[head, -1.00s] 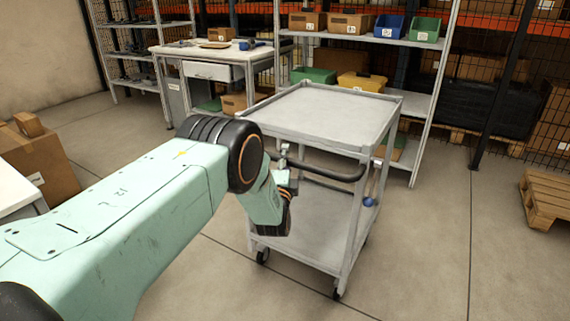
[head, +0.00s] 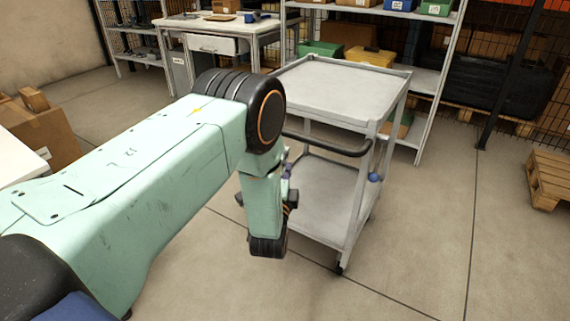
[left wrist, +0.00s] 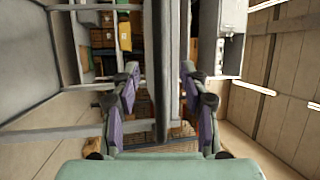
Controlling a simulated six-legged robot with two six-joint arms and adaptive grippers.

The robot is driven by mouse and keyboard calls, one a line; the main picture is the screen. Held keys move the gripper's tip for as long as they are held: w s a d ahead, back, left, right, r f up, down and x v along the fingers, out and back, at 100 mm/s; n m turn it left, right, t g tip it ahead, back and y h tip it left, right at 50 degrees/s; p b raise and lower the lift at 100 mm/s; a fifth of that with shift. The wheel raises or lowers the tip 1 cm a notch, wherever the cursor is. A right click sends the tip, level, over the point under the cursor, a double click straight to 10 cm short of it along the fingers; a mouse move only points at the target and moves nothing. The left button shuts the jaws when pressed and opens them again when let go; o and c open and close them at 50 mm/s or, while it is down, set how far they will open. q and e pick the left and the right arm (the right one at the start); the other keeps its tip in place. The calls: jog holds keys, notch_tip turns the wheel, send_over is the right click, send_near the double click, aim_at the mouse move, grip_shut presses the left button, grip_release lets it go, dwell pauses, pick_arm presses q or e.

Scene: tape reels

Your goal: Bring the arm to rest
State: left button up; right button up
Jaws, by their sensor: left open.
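My left arm comes in from the left, its wrist hanging down in front of the grey two-shelf cart (head: 340,90). My left gripper (left wrist: 160,82) is open, its purple-padded fingers apart on either side of the dark cart handle (left wrist: 162,60) in the left wrist view. No grip on the handle shows. In the head view the gripper (head: 288,180) is mostly hidden behind my wrist, just below the left end of the handle (head: 335,149). My right gripper is in neither view.
A white workbench (head: 215,27) and shelving (head: 430,80) with bins stand behind the cart. A cardboard box (head: 45,135) is at the left and a wooden pallet (head: 550,178) at the right. The floor right of the cart is clear.

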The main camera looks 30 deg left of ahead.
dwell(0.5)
pick_arm(q)
jog(key=s+d+f+n+g+h+p, duration=0.1)
jog(key=s+d+f+n+g+h, duration=0.1)
jog(key=s+f+n+g, duration=0.5)
jog(key=s+d+f+n+g+h+p, duration=0.1)
jog(key=s+d+f+n+g+h, duration=0.15)
jog(key=s+f, duration=0.7)
jog(key=s+d+r+n+g+h+p, duration=0.1)
jog(key=s+g, duration=0.4)
jog(key=s, duration=0.8)
jog(key=s+d+r+n+g+p, duration=0.2)
jog(key=s+n+g+p, duration=0.1)
jog(key=s, duration=1.1)
jog(key=shift+s+r+g+h+p, duration=0.2)
jog(key=shift+r+g+h+p, duration=0.2)
jog(key=shift+g, duration=0.45)
jog(key=shift+f, duration=0.1)
jog(key=shift+c, duration=0.3)
